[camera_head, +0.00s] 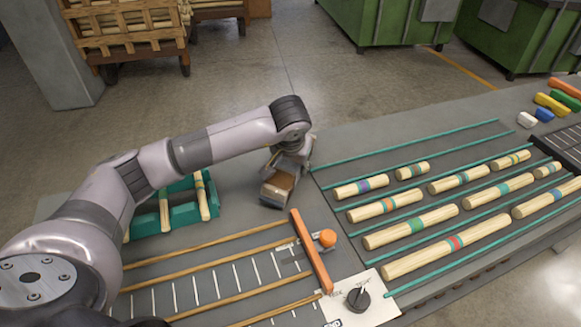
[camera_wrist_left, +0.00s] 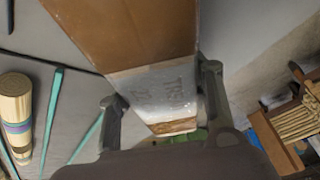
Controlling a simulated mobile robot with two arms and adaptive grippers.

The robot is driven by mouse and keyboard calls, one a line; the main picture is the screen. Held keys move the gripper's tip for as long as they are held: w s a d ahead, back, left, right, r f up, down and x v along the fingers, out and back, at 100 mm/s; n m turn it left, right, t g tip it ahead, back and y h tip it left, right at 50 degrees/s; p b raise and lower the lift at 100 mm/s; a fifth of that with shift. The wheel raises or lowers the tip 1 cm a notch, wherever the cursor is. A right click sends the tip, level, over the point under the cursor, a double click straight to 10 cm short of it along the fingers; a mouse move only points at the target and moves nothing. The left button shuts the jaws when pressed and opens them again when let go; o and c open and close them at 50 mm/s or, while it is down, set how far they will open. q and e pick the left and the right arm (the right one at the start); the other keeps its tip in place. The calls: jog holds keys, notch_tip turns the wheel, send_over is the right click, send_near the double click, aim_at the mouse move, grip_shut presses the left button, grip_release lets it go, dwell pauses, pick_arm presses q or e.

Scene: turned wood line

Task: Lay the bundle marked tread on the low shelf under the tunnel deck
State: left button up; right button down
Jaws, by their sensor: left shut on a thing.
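My left gripper (camera_head: 284,168) is shut on a brown bundle (camera_head: 278,187) with a pale band, held over or at the grey bench just behind the orange stop bar. In the left wrist view, the gripper (camera_wrist_left: 160,105) has one finger on each side of the bundle (camera_wrist_left: 130,35). Faint letters on its pale band look like the start of "TREAD", partly unreadable. I cannot tell whether the bundle touches the bench. The tunnel deck and its low shelf cannot be made out for certain. My right gripper is not in view.
Several banded dowels (camera_head: 425,225) lie between teal rails on the right of the bench. An orange stop bar (camera_head: 311,250) and a dial plate (camera_head: 363,309) are in front. A teal rack (camera_head: 182,217) with sticks stands left. Bare grey bench (camera_head: 235,215) lies between.

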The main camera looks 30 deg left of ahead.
pick_arm(q)
grip_shut()
